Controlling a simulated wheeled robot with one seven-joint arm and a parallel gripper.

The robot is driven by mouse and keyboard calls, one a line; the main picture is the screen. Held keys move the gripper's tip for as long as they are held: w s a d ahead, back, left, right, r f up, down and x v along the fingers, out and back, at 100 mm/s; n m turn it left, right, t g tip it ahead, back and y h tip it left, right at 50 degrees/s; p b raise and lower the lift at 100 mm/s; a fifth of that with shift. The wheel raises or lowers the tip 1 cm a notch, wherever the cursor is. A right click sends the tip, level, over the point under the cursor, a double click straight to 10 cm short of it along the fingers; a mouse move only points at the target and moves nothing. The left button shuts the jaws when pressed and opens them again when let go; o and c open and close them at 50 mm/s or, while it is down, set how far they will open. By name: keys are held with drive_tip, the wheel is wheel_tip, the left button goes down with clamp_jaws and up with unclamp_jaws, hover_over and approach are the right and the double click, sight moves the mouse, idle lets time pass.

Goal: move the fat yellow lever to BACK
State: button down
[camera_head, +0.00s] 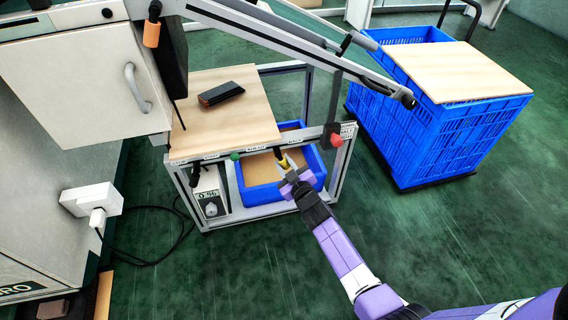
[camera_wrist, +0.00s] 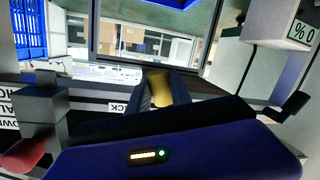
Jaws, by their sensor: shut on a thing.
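The fat yellow lever (camera_head: 283,162) hangs from the front rail of the workbench, between the green knob and the red one. My gripper (camera_head: 287,170) is at the lever, with its fingers on either side of it. In the wrist view the yellow lever (camera_wrist: 158,88) sits between the two dark fingers of my gripper (camera_wrist: 157,92), which is shut on it. A label ending in "CK" (camera_wrist: 119,107) shows beside the fingers in the wrist view; the rest of it is hidden. The labels on the rail are too small to read in the head view.
A green knob (camera_head: 235,156) is left of the lever, and a red knob (camera_head: 335,140) is to the right. A blue bin (camera_head: 262,194) stands under the bench. A blue crate with a board (camera_head: 422,142) stands at right. Green floor in front is clear.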

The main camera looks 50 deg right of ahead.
drive_tip(key=c, duration=1.2)
unclamp_jaws()
drive_tip(key=shift+o, duration=0.2)
drive_tip(key=shift+s, duration=0.1)
drive_tip(key=p+v, duration=0.2)
drive_tip(key=v, duration=0.5)
drive_tip(key=shift+s, duration=0.3)
drive_tip(key=shift+a, duration=0.1)
